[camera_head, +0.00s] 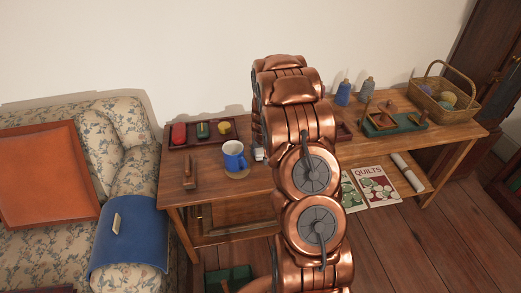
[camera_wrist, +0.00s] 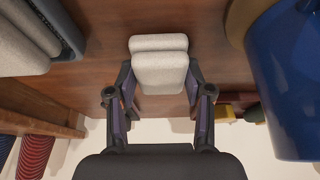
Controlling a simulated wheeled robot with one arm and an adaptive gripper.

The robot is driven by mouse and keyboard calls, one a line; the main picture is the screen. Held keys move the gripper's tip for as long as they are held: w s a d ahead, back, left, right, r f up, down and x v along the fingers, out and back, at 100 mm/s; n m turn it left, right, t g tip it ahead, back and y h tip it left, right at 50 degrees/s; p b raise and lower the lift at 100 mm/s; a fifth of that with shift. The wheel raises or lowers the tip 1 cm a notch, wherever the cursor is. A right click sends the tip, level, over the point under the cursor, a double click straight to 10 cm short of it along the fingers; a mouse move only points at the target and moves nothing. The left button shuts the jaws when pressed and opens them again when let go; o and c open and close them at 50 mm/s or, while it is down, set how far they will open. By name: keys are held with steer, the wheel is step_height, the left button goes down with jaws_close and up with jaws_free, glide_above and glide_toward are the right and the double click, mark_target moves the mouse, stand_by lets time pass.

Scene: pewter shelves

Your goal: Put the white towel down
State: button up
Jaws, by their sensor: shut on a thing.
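The white towel (camera_wrist: 160,72) is a small folded bundle in the wrist view, between the two fingers of my gripper (camera_wrist: 160,82). My gripper is shut on it. The wooden table top lies behind it, and I cannot tell whether the towel touches the wood. In the head view my arm hides most of this spot; a small pale patch (camera_head: 259,154) beside the arm may be part of the towel. The wooden table (camera_head: 205,160) runs along the wall.
A wooden tool (camera_head: 189,174), bottles (camera_head: 343,94) and a basket (camera_head: 444,100) are also on the table.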

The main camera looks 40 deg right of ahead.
steer(key=o, duration=1)
steer(key=shift+f, duration=0.1)
steer(key=shift+s+r, duration=0.15)
steer(key=shift+r, duration=0.55)
steer(key=v, duration=1.1)
